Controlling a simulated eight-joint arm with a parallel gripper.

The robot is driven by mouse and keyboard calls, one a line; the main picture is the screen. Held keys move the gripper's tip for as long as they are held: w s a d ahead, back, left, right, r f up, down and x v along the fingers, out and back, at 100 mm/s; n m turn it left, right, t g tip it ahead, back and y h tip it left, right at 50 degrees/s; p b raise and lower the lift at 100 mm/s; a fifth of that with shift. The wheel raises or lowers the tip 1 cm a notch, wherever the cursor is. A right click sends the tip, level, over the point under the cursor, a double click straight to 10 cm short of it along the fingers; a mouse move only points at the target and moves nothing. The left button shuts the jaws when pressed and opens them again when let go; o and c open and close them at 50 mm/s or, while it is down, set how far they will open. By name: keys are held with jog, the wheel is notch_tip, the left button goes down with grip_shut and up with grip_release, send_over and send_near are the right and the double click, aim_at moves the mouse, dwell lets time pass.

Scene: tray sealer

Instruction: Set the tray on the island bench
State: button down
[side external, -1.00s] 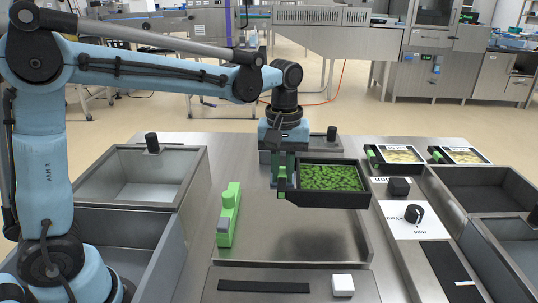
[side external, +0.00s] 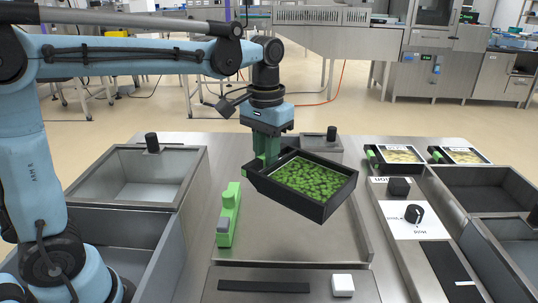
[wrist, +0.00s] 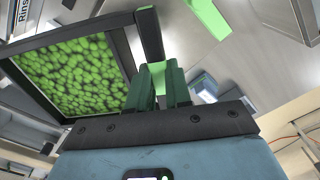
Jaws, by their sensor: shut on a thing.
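The tray (side external: 309,182) is black and filled with green pieces. My gripper (side external: 263,165) is shut on its left end, and the tray hangs in the air above the steel bench (side external: 330,238). The tray is turned at an angle to the bench edges. In the wrist view the tray (wrist: 122,52) fills the upper left, and the gripper fingers (wrist: 160,88) close on a green tab at its side. The exact grip on the tab is partly hidden in the side view.
A green block-like fixture (side external: 229,215) stands on the bench left of the tray. Steel basins (side external: 140,180) lie further left. Two sealed trays (side external: 398,157), a dial panel (side external: 413,215) and dark bins (side external: 487,190) are at right. Bare bench surface lies below the tray.

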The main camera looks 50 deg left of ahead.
jog(key=w+a+f+n, duration=0.15)
jog(key=w+a, duration=0.25)
jog(key=a, duration=0.8)
jog(key=w+a+f+n, duration=0.1)
jog(key=w+a+n, duration=0.2)
jog(key=a, duration=0.9)
jog(key=s+a+f+n, duration=0.2)
jog(key=s+a, duration=0.1)
jog(key=a, duration=0.5)
jog(key=s+a+f+n, duration=0.1)
jog(key=s+a+f, duration=0.15)
jog(key=a, duration=0.65)
jog(key=f, duration=0.5)
jog(key=shift+w+d+f, duration=0.1)
jog(key=shift+w+d, duration=0.05)
jog(key=shift+w, duration=0.05)
jog(key=shift+f, duration=2.4)
jog(key=shift+f, duration=0.15)
jog(key=c, duration=1.1)
grip_release()
jog(key=shift+o, duration=0.2)
